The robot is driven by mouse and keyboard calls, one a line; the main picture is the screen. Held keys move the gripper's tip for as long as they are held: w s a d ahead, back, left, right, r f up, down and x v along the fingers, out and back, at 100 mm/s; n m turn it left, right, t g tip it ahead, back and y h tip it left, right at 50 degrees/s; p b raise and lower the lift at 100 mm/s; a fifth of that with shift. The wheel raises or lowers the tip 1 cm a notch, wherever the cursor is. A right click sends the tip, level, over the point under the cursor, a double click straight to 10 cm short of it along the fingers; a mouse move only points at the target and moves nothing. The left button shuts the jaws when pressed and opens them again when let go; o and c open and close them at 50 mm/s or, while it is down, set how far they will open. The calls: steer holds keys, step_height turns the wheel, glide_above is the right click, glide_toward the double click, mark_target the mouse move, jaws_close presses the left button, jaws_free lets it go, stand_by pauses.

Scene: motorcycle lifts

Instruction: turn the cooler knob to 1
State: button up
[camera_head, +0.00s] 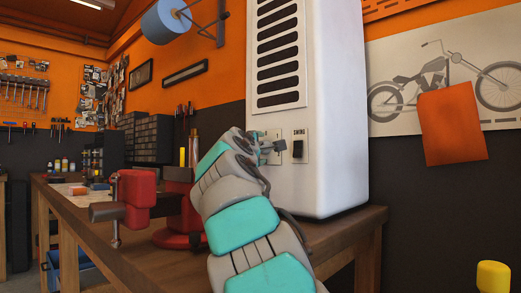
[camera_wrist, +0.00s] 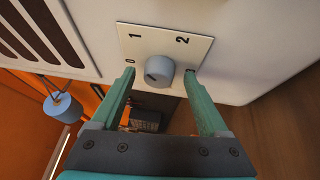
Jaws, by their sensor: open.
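The white cooler (camera_head: 338,110) stands upright on the wooden bench. Its round grey-blue knob (camera_wrist: 158,71) sits on a pale plate (camera_wrist: 192,56) marked 0, 1 and 2. A dark mark shows on the knob's lower left face, on the side of the 0; its exact setting is hard to tell. My gripper (camera_wrist: 159,74) is open, with one finger on each side of the knob in the wrist view. I cannot tell whether either finger touches it. In the head view my gripper (camera_head: 270,146) is at the cooler's front and hides most of the knob.
A black SWING switch (camera_head: 298,148) is just right of my gripper. A red vise (camera_head: 137,199) stands on the bench (camera_head: 335,238) at left. The cooler's dark vent slats (camera_head: 278,55) are above. An orange sheet (camera_head: 450,125) hangs on the wall at right.

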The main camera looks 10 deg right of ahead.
steer(key=shift+s, duration=0.1)
steer(key=v, duration=0.7)
steer(key=shift+s+a+b, duration=0.15)
steer(key=shift+s+b, duration=0.1)
steer(key=shift+b, duration=0.05)
steer(key=d+r+t, duration=0.1)
steer(key=d, duration=0.1)
steer(key=d+r+y+p, duration=0.1)
steer(key=d, duration=0.2)
steer(key=d+r+t+y+p, duration=0.1)
steer(key=d, duration=0.1)
steer(key=shift+d+r+t, duration=0.15)
steer(key=shift+d+t, duration=0.15)
steer(key=shift+d, duration=0.05)
steer(key=shift+d+f+n+y, duration=0.2)
steer(key=shift+d+n+y, duration=0.15)
steer(key=shift+y, duration=0.55)
step_height(320, 180, down, 4)
steer(key=a+n+t+y+p, duration=0.1)
steer(key=a+n+y+p, duration=0.15)
steer(key=y, duration=0.35)
steer(key=w+a+r+y, duration=0.1)
steer(key=w, duration=0.6)
steer(key=shift+a+r+p, duration=0.2)
steer(key=shift+r+p, duration=0.15)
steer(key=shift+p, duration=0.05)
steer(key=shift+s, duration=0.1)
steer(key=shift+c, duration=0.2)
